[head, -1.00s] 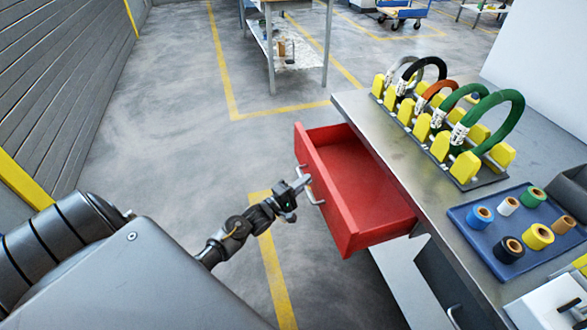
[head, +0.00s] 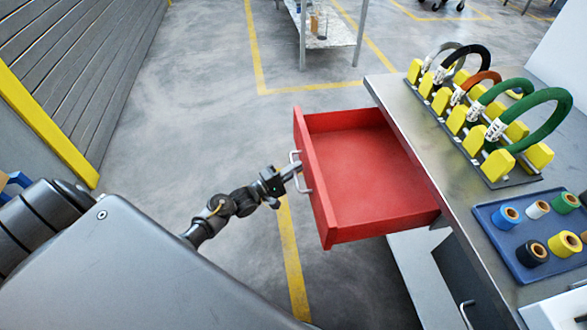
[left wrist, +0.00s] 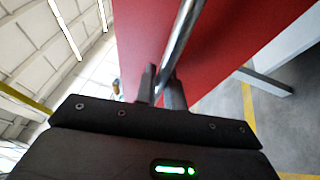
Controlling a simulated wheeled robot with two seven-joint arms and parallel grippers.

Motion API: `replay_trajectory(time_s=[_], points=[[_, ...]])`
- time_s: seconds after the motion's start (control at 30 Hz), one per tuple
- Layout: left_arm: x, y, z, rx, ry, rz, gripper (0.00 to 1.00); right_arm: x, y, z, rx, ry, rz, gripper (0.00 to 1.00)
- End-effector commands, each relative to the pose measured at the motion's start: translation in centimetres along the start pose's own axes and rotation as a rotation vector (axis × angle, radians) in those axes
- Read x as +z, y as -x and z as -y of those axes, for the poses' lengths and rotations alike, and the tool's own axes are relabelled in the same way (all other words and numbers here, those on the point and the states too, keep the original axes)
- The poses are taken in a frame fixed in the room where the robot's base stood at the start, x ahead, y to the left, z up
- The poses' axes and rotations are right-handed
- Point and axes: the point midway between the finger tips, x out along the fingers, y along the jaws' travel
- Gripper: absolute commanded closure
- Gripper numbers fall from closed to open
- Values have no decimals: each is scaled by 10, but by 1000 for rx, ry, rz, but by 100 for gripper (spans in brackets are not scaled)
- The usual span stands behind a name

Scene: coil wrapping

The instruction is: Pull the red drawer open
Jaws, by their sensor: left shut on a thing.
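The red drawer (head: 375,172) stands well out from under the workbench in the head view, and its inside looks empty. Its silver bar handle (head: 301,172) is on the front face. My left gripper (head: 292,171) is shut on the handle. In the left wrist view, the handle (left wrist: 182,40) runs between the two fingers of my left gripper (left wrist: 160,88), in front of the red drawer front (left wrist: 220,40). My right gripper is not in either view.
The workbench top (head: 420,140) carries a rack of coils (head: 475,120) on yellow holders and a blue tray (head: 525,270) with several tape rolls. A second silver handle (head: 466,313) is below. Open floor (head: 190,130) lies left of the drawer.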

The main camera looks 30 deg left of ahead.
Motion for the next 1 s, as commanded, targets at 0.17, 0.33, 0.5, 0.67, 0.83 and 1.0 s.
replay_trajectory(time_s=[0.17,0.33,0.5,0.67,0.83,1.0], points=[[1,1,1,-2,2,1,71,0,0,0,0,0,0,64],[0,1,0,-1,1,-1,68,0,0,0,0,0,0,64],[0,4,1,-2,1,-2,68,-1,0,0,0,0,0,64],[0,24,1,-4,1,-2,68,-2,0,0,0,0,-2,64],[0,59,2,-4,2,-2,68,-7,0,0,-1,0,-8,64],[0,88,1,-3,1,-1,68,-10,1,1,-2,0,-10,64]])
